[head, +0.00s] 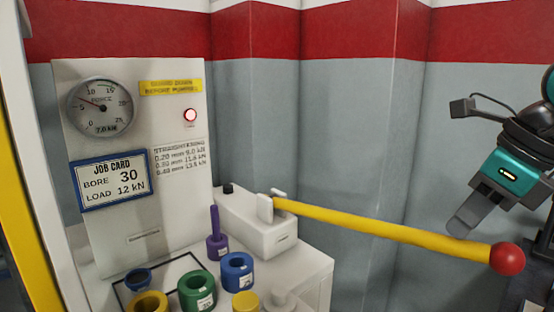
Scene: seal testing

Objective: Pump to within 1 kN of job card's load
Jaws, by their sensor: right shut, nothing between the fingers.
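The force gauge (101,107) is on the white panel at the left. Its needle points up-left, a little past the 5, and the small text under it looks like 7.0 kN. The job card (109,181) reads bore 30, load 12 kN. The pump (258,222) has a long yellow handle (375,226) sloping slightly down to the right, ending in a red knob (507,259). My right gripper (462,226) is shut and empty, its tips at the handle near the knob; I cannot tell whether they touch. My left gripper is out of view.
Blue (237,268), green (197,292) and yellow (148,303) rings and a purple piece (217,246) stand on the white bench. A red lamp (190,115) is lit beneath a yellow sign (170,87). A yellow post (25,200) stands at the left edge.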

